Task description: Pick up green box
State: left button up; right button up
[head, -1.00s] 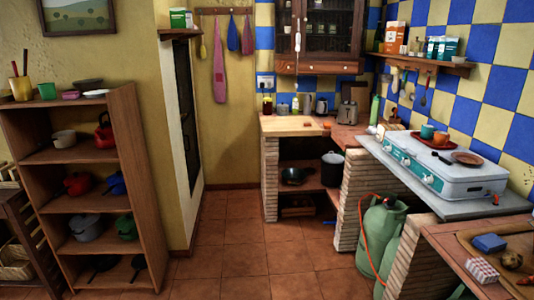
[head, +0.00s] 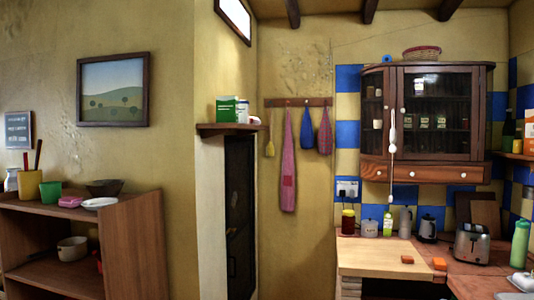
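Neither of my grippers shows in the head view.
A wooden shelf unit (head: 80,240) at the left holds a green cup (head: 50,190), a dark bowl (head: 104,187) and a white plate (head: 100,203). A wall cabinet (head: 428,122) hangs at the right above a counter (head: 385,258) with a toaster (head: 472,243). The floor is out of view.

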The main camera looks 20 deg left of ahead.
aim_at(227, 111)
jog(key=i+u, duration=0.4)
jog(key=i+l+u, duration=0.55)
jog(key=i+u, duration=0.2)
jog(key=i+l+u, duration=0.4)
jog(key=k, duration=0.1)
